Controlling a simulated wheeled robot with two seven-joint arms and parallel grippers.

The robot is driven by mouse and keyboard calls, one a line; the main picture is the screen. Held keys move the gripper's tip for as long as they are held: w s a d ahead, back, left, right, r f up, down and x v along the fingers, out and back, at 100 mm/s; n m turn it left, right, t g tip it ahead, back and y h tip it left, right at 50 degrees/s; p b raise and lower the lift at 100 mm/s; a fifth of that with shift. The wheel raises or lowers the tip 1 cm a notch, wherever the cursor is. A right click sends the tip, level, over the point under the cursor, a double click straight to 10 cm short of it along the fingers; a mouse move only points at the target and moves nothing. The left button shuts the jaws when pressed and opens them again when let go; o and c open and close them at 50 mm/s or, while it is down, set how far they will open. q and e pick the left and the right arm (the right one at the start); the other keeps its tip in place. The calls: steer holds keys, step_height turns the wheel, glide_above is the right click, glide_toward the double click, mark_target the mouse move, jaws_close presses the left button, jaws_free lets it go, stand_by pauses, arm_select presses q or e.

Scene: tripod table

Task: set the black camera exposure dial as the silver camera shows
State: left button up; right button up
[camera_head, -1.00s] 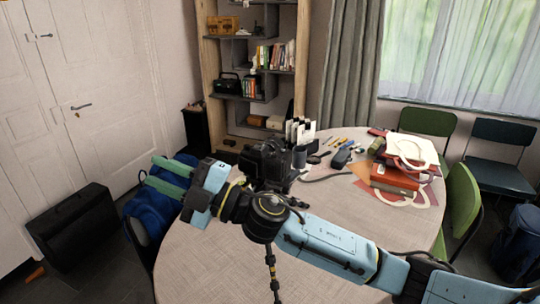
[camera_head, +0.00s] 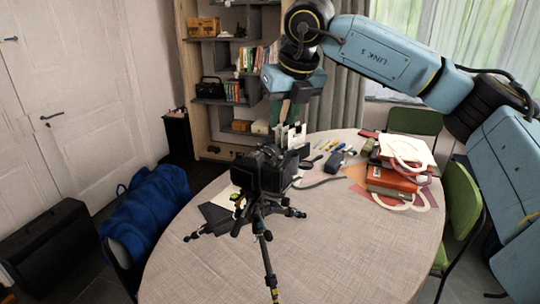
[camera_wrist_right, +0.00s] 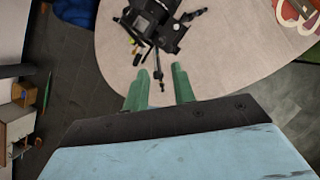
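A black camera (camera_head: 262,170) is mounted on a dark tripod (camera_head: 262,232) at the table. It also shows at the top of the right wrist view (camera_wrist_right: 160,22), beyond my fingertips and apart from them. Its exposure dial is too small to make out. I cannot pick out a silver camera in any view. My right gripper (camera_head: 287,112) is raised behind and above the black camera, with its green fingers pointing down. In the right wrist view the fingers (camera_wrist_right: 160,80) are apart with nothing between them. My left gripper is not in view.
The round table (camera_head: 350,240) has bare room at its front and right. White upright cards (camera_head: 291,135) stand behind the camera. Red books (camera_head: 392,180) and a white bag (camera_head: 408,150) lie at the right.

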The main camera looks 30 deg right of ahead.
mark_target(271, 162)
steer(key=x, duration=1.3)
steer(key=shift+d+f, duration=0.1)
steer(key=shift+d, duration=0.1)
steer(key=shift+s, duration=0.1)
jaws_close()
